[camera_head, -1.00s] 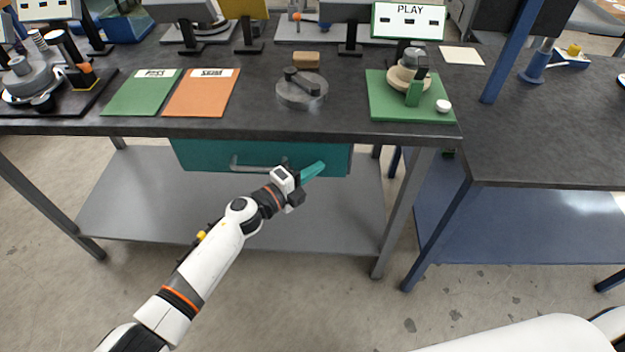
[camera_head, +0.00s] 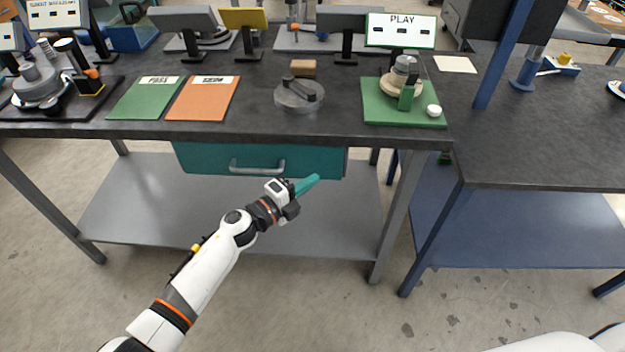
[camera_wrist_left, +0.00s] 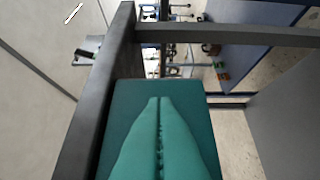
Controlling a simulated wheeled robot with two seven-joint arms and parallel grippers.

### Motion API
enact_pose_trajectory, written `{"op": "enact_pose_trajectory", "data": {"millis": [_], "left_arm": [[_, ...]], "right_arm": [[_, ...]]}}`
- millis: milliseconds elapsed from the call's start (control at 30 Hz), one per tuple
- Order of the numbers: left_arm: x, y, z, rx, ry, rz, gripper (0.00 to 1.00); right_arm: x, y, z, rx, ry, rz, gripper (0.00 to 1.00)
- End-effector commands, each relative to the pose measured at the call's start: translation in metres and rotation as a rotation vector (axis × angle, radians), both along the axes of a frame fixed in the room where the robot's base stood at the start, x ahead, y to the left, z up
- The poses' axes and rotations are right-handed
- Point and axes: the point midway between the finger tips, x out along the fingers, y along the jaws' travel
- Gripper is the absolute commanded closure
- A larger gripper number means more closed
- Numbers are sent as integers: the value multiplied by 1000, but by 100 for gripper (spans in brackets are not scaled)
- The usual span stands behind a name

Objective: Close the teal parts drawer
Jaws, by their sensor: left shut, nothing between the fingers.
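The teal parts drawer (camera_head: 208,160) hangs under the dark bench top in the head view. Its front faces me, its grey bar handle (camera_head: 257,167) is clear, and no drawer interior shows. My left gripper (camera_head: 307,185) has teal fingers that are shut and empty. It is in front of the drawer's lower right part, right of the handle; I cannot tell whether it touches. In the left wrist view the shut fingers (camera_wrist_left: 160,130) point along the teal drawer (camera_wrist_left: 125,100), beside the dark bench edge. My right gripper is out of view.
The bench top (camera_head: 340,125) overhangs the drawer and carries a green card, an orange card, a round grey fixture (camera_head: 298,96) and a green base (camera_head: 400,115). A grey lower shelf (camera_head: 150,205) and bench legs (camera_head: 395,220) are below. Floor in front is free.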

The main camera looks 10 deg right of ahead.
Motion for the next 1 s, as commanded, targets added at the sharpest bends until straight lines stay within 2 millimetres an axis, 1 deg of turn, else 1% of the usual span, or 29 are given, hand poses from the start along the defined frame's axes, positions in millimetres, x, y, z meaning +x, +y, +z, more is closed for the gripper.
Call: {"op": "enact_pose_trajectory", "data": {"millis": [133, 233, 267, 433, 500, 633, 867, 967, 1000], "left_arm": [[-12, 22, -1, 4, 1, -1, 100], [-21, 36, -2, 4, 2, -2, 100], [-24, 41, -3, 4, 2, -1, 100], [-39, 67, -3, 4, 2, -3, 100], [-44, 75, -3, 4, 3, -3, 100], [-49, 84, -3, 3, 3, -4, 100], [-51, 88, -3, 1, 7, -1, 100], [-46, 97, -16, -20, 70, 50, 100], [-43, 105, -27, -36, 123, 92, 100]], "right_arm": [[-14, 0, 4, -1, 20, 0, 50], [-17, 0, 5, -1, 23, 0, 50], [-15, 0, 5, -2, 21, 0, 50], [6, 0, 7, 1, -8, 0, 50], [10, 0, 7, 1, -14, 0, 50], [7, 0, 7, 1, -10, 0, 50], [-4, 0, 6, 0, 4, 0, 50], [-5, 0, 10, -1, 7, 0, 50], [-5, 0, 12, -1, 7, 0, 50]]}}
